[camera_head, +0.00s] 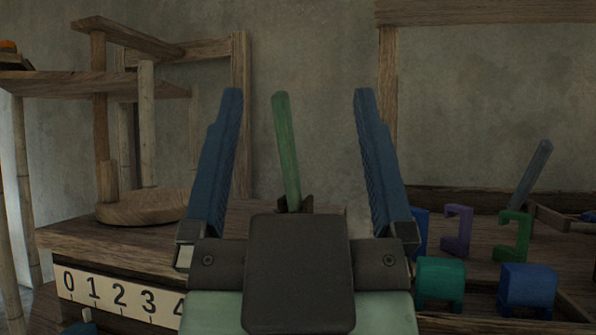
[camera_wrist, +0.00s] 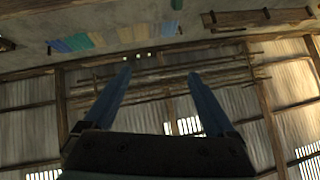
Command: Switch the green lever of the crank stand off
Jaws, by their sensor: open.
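The green lever (camera_head: 286,150) stands up, leaning slightly left at its top, in the head view. Its foot goes into a small dark wooden mount, mostly hidden behind my gripper's body. My gripper (camera_head: 300,110) is open, with one blue finger on each side of the lever in the picture. There is a clear gap between each finger and the lever, and the lever looks farther off than the gripper's body. The wrist view shows the open fingers (camera_wrist: 157,80) against the roof and walls, with no lever visible between them.
A wooden frame with a round base (camera_head: 145,207) stands at the left. A numbered strip (camera_head: 110,296) runs along the bench front. At the right are a grey lever (camera_head: 531,175), purple (camera_head: 457,231) and green (camera_head: 514,236) hooks, and teal (camera_head: 440,280) and blue (camera_head: 527,286) blocks.

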